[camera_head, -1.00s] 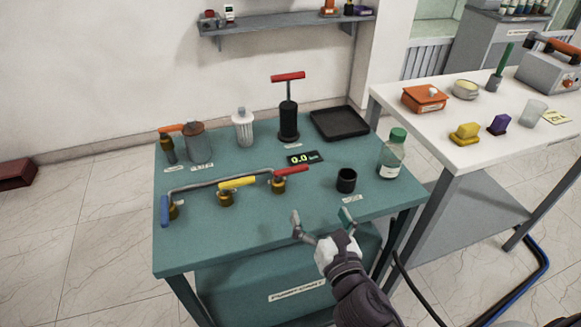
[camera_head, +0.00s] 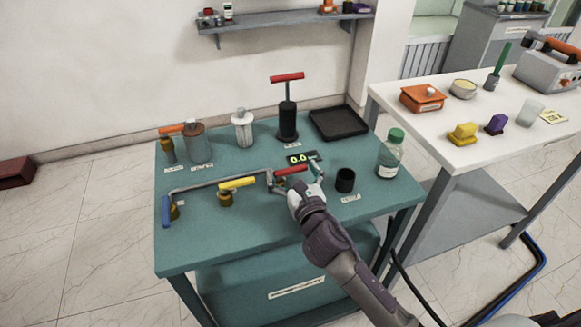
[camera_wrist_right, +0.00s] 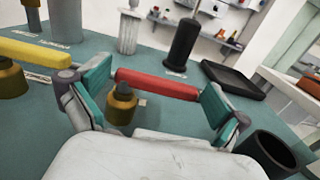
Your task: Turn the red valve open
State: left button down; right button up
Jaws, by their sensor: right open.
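The red valve handle (camera_head: 290,170) sits at the right end of the grey pipe on the green table. In the right wrist view the red handle (camera_wrist_right: 157,84) lies crosswise between the fingers, above its brass body (camera_wrist_right: 121,104). My right gripper (camera_head: 296,178) is open around the handle, one finger near each end of it. In the wrist view the right gripper (camera_wrist_right: 158,98) has teal pads; whether they touch the handle ends I cannot tell. In the head view the gripper hides the brass body. My left gripper is not in view.
A yellow-handled valve (camera_head: 237,183) and a blue-handled valve (camera_head: 166,211) share the grey pipe (camera_head: 215,182) to the left. A black cup (camera_head: 345,180) and a bottle (camera_head: 390,153) stand to the right.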

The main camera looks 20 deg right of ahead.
jog(key=shift+w, duration=0.35)
